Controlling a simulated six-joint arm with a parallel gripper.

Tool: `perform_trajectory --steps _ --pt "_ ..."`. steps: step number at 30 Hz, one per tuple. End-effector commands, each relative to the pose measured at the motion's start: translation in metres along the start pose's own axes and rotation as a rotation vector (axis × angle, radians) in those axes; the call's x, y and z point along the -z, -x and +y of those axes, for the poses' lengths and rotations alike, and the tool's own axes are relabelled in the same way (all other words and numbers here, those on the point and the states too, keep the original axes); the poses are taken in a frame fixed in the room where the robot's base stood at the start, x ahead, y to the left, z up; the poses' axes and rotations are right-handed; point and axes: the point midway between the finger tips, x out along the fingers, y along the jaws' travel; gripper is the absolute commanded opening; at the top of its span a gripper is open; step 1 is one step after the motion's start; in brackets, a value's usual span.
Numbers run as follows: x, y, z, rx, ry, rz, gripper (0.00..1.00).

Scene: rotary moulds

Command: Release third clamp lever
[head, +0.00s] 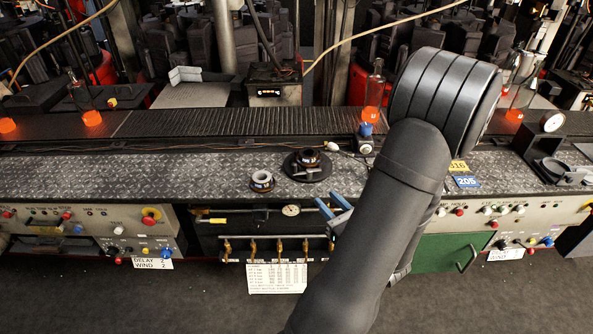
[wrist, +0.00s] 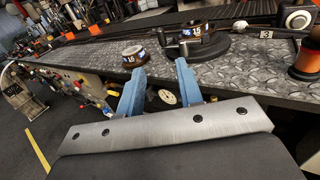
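My gripper's two blue fingers (head: 333,207) stand in front of the bench edge in the head view. In the wrist view the gripper (wrist: 158,78) is open, with a clear gap and nothing between the fingertips. A dark ring mould marked 15 (wrist: 190,32) sits on a round black base (wrist: 205,50), beyond the fingertips; the black base also shows in the head view (head: 305,174). I cannot make out a clamp lever for certain; my arm hides part of the bench.
The diamond-plate bench (head: 190,176) is mostly clear to the left. A conveyor (head: 215,122) runs behind it with glowing orange bottles (head: 371,95). A dial gauge (head: 291,210) and brass valves sit below the bench edge.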

Motion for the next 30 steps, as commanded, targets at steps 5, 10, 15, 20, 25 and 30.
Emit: perform_trajectory --steps 5,10,15,20,25,30 --pt "0.001 0.003 -0.008 -0.043 0.003 0.016 0.33" --pt "0.001 -0.011 -0.006 -0.046 0.002 0.017 0.33" --pt "0.002 -0.036 -0.005 -0.048 0.002 0.016 0.33" --pt "0.002 -0.061 -0.003 -0.047 0.002 0.016 0.33" --pt "0.003 -0.089 -0.002 -0.046 0.002 0.016 0.33" --pt "0.003 -0.119 -0.001 -0.046 0.001 0.016 0.33"
